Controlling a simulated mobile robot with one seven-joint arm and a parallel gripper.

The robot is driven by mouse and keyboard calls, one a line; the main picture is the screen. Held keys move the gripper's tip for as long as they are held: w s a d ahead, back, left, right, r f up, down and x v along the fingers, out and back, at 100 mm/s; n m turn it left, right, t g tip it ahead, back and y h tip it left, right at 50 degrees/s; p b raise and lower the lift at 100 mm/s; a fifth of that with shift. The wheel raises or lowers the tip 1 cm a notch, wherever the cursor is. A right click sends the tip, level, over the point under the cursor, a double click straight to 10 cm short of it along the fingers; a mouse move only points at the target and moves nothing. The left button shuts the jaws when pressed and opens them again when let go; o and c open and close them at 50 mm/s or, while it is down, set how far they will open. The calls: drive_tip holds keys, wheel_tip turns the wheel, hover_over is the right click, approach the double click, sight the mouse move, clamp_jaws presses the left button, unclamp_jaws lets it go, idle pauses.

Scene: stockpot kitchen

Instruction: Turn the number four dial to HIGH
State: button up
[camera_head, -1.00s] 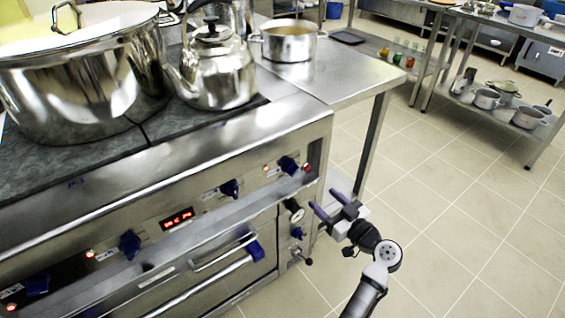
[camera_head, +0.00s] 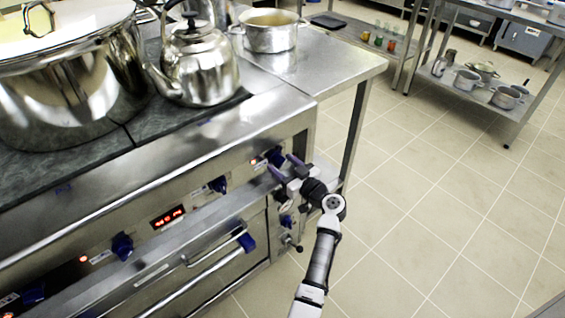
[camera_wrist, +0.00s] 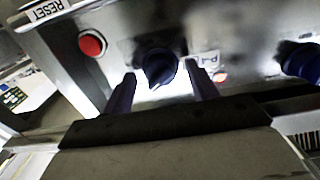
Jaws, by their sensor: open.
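A row of blue dials runs along the front panel of the steel range. The rightmost dial (camera_head: 276,157), likely number four, is partly behind my gripper (camera_head: 284,166) in the head view. In the wrist view this dark dial (camera_wrist: 158,64) sits between the two fingers of my gripper (camera_wrist: 160,70), with a gap on each side. My gripper is open and holds nothing. A mark beside the dial in the wrist view is too blurred to read surely, and I cannot tell the dial's setting.
A red button (camera_wrist: 92,43) under a RESET label is beside the dial. A neighbouring blue dial (camera_wrist: 300,60) is on its other side. An oven handle (camera_head: 215,260) juts out below the panel. A kettle (camera_head: 196,65) and a stockpot (camera_head: 70,85) stand on the range. The floor at right is clear.

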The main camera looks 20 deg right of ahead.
drive_tip(key=shift+w+a, duration=0.15)
drive_tip(key=shift+w, duration=0.15)
drive_tip(key=c, duration=1)
